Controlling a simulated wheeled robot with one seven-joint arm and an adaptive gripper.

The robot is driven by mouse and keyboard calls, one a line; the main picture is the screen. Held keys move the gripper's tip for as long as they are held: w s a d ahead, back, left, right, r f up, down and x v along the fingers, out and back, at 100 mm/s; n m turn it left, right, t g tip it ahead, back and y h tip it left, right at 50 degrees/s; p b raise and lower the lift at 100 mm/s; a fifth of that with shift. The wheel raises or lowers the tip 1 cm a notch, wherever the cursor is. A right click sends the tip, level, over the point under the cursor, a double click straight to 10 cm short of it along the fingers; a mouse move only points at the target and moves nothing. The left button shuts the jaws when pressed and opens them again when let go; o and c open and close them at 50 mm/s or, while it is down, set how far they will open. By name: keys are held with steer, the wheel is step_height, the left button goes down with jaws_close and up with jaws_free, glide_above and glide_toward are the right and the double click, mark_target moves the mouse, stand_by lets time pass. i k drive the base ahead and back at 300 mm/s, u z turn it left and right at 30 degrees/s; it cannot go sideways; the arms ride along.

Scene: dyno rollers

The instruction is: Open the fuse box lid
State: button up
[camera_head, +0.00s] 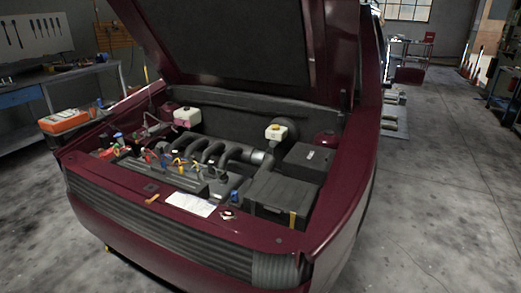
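Two black boxes sit at the right side of the open engine bay of a dark red car. The larger front box (281,197) has a flat dark top and is near the front edge. The smaller box (308,160) is just behind it, with a small light mark on its top. Both look closed. I cannot tell for sure which one is the fuse box. My gripper is not in view.
The raised hood (235,40) hangs over the bay. The engine (190,165), with several coloured caps or tools on it, fills the middle. A white paper (192,204) lies on the front edge. A workbench (35,90) stands at left. The floor (430,200) at right is clear.

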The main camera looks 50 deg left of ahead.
mark_target(310, 161)
steer(key=u, duration=1.5)
